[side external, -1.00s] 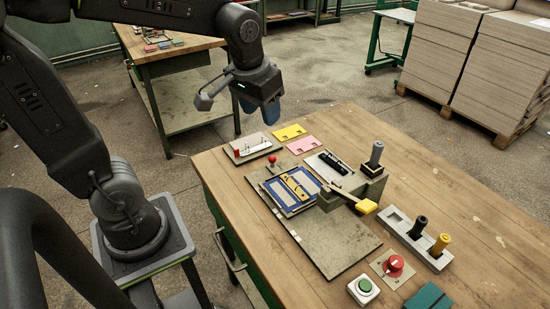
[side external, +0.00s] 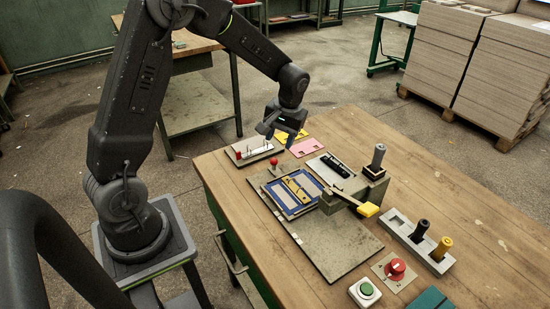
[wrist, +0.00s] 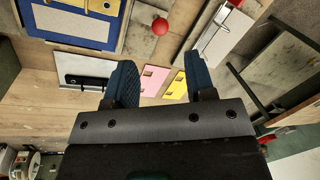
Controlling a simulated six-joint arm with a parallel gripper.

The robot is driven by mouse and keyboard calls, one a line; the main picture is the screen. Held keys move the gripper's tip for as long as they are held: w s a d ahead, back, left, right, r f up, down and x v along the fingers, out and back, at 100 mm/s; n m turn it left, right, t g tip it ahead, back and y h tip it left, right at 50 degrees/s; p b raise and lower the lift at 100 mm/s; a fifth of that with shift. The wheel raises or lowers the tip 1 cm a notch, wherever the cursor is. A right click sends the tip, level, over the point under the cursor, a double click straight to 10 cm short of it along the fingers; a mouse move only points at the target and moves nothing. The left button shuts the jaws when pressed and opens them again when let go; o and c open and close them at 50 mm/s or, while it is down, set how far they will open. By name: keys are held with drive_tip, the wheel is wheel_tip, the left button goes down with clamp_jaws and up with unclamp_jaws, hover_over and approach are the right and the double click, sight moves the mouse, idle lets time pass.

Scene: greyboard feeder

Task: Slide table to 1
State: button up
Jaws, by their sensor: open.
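The slide table, seemingly the blue-bordered plate (side external: 272,198) carrying a yellow strip, sits toward the far left end of a grey base board (side external: 335,245). It shows partly at the top left of the wrist view (wrist: 62,30). A red ball knob (side external: 274,161) stands at the far edge of this board; it also shows in the wrist view (wrist: 160,26). My gripper (side external: 288,140) is open and empty, above the far end of the bench. Its blue fingers (wrist: 160,75) point toward the pink and yellow cards, apart from the knob. No number marking is readable.
A small board with a red block (side external: 239,155) lies left of the yellow card (side external: 290,135) and pink card (side external: 306,147). A block with a yellow-ended lever (side external: 367,209) stands right of the slide table. A red knob (side external: 397,267) and green button (side external: 366,289) are nearer.

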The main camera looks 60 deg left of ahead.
sight(275, 159)
drive_tip(key=f, duration=0.2)
drive_tip(key=a+f, duration=0.1)
drive_tip(key=f, duration=0.5)
drive_tip(key=shift+s+a, duration=0.2)
drive_tip(key=shift+s, duration=0.2)
clamp_jaws()
